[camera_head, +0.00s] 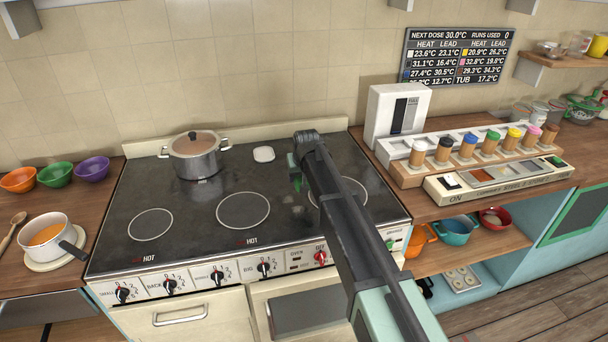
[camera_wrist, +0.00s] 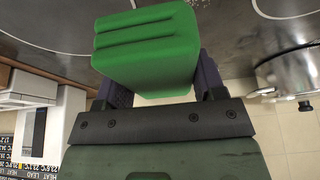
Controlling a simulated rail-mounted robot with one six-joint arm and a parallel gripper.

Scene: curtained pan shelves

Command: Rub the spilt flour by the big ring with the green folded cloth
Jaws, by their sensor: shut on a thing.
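My gripper (camera_wrist: 161,84) is shut on the green folded cloth (camera_wrist: 148,48), which is gripped between the two dark fingers. In the head view only a small bit of the green cloth (camera_head: 296,183) shows beside my arm. The big ring (camera_head: 350,187) is at the right of the black hob, partly hidden by my arm. Faint whitish specks, seemingly the spilt flour (camera_head: 298,211), lie left of that ring. Pale specks also show at the top edge of the wrist view (camera_wrist: 290,21). Whether the cloth touches the hob I cannot tell.
A lidded steel pot (camera_head: 197,158) stands at the hob's back left. A white spoon rest (camera_head: 263,154) lies at the back. HOT marks show at the front edge. A white dispenser (camera_head: 397,115) and a rack of coloured jars (camera_head: 470,152) stand to the right. The hob's front left is clear.

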